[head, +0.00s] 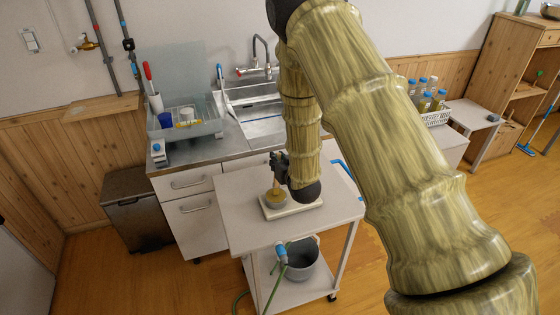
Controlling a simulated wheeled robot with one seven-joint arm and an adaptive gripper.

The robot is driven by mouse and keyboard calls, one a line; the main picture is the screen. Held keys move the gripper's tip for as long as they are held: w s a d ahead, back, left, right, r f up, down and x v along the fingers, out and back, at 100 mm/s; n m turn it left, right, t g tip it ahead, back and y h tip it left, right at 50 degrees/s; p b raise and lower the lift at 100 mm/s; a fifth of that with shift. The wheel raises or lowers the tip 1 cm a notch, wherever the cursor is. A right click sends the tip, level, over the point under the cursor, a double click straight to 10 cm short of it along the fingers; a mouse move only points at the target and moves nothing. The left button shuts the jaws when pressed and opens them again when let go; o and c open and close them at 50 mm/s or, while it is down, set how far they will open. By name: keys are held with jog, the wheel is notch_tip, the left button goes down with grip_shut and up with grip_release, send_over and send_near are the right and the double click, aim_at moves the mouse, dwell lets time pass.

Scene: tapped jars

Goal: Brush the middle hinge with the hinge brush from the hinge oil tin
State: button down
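A small tan tin (276,199) stands on a pale flat board (292,211) on top of the white trolley (235,207). A thin light-brown stick (275,184), which looks like the brush handle, rises from the tin. My gripper (277,173), dark and small here, is right at the top of this stick. Its fingers are too small and dark to show whether they are open or closed on it. No hinge can be made out; my arm covers part of the board and trolley top.
A grey bucket (301,263) and green hose are on the trolley's lower shelf. Behind are a sink (262,110) and a rack (185,125) with a blue cup. A basket of bottles (433,118) stands to the right. The trolley's front top is clear.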

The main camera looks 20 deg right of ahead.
dwell(0.5)
jog(key=shift+r+p, duration=1.65)
jog(key=shift+r, duration=1.85)
